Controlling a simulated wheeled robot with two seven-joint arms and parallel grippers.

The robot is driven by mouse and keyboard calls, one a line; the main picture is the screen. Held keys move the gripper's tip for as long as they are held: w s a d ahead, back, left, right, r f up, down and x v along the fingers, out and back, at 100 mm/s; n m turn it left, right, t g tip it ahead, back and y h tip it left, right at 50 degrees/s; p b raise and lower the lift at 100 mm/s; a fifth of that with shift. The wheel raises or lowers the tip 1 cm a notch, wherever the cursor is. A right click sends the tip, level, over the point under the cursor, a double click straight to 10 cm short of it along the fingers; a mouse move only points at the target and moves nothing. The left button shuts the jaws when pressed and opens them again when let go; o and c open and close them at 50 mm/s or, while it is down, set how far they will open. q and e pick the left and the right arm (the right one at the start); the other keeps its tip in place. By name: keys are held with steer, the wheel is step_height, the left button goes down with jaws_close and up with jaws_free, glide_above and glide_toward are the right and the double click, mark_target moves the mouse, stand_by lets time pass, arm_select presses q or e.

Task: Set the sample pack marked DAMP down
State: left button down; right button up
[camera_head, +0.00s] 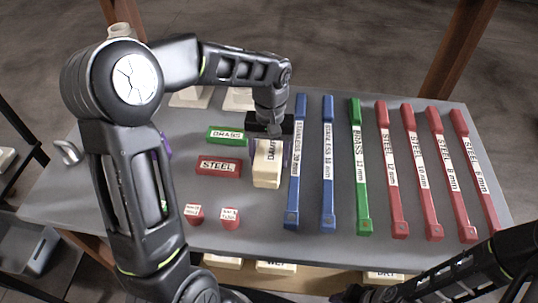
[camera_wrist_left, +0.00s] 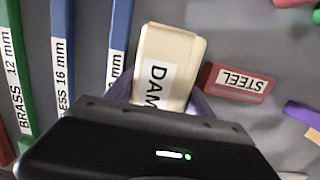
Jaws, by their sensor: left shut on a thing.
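The cream sample pack marked DAMP (camera_head: 267,172) is in the middle of the grey table in the head view, beside the blue bars. It also shows in the left wrist view (camera_wrist_left: 172,50), its label partly hidden by my gripper body. My left gripper (camera_head: 270,142) comes from above and is shut on the pack, a finger along each side. I cannot tell whether the pack touches the table. Part of my right arm shows at the lower right of the head view; its fingertips cannot be made out.
A red STEEL block (camera_head: 218,167) and a green BRASS block (camera_head: 228,135) lie left of the pack. Two small red pieces (camera_head: 230,217) stand near the front. Cream packs (camera_head: 276,267) show below the front edge.

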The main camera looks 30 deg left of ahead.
arm_select(q)
steer(key=shift+f, duration=0.15)
steer(key=c, duration=0.6)
jaws_free()
steer(key=shift+c, duration=0.2)
steer(key=r, duration=0.4)
steer(key=w+r, duration=0.1)
steer(key=r, duration=0.7)
steer(key=shift+w+a+r, duration=0.15)
steer(key=shift+a, duration=0.1)
steer(key=shift+o, duration=0.2)
